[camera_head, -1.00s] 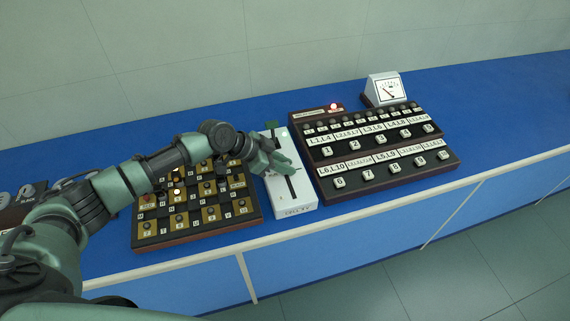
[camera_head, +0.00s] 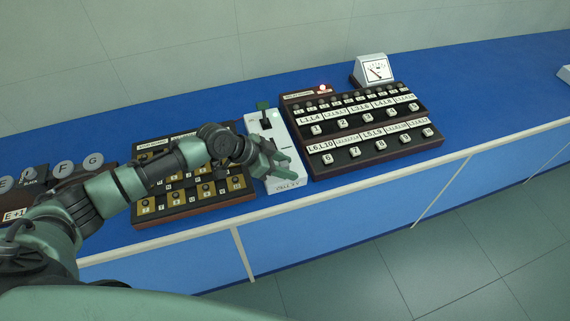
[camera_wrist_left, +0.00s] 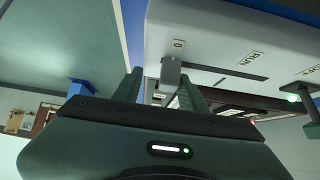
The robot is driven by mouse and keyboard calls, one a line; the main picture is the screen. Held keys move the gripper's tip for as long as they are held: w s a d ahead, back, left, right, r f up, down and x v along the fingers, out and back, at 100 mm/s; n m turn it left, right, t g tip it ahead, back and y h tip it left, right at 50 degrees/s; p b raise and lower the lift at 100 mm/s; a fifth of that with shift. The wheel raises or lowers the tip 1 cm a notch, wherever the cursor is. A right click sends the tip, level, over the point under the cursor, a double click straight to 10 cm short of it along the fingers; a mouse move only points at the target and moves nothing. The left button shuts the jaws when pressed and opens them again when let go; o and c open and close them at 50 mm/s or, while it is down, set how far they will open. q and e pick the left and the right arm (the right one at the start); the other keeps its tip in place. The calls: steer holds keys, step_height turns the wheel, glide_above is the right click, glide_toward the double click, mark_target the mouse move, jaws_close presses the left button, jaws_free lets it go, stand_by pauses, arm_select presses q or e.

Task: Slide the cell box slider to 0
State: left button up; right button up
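The cell box (camera_head: 256,128) is a white box with a dark slot in its top, between two dark panels. My left gripper (camera_head: 283,171) is over its near end and hides part of the top. In the left wrist view the white box top (camera_wrist_left: 225,25) shows a "0" label and a "RUN" label beside the slot. The grey slider knob (camera_wrist_left: 171,72) stands at the slot end beside the "0". The gripper's two fingers (camera_wrist_left: 160,88) are apart, with the knob between their tips; whether one touches it is unclear. My right gripper is not in view.
A button panel (camera_head: 190,192) lies left of the box, partly under my left arm. A larger labelled panel (camera_head: 375,143) with a lit red lamp (camera_head: 322,87) is to the right, with a meter (camera_head: 373,69) behind it.

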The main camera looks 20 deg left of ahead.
arm_select(q)
steer(key=shift+a, duration=0.1)
steer(key=shift+a+r, duration=0.1)
steer(key=shift+a, duration=0.15)
steer(key=b+v, duration=0.2)
steer(key=v, duration=0.4)
steer(key=shift+s+r, duration=0.15)
steer(key=shift+s+a+r, duration=0.15)
steer(key=shift+r, duration=0.25)
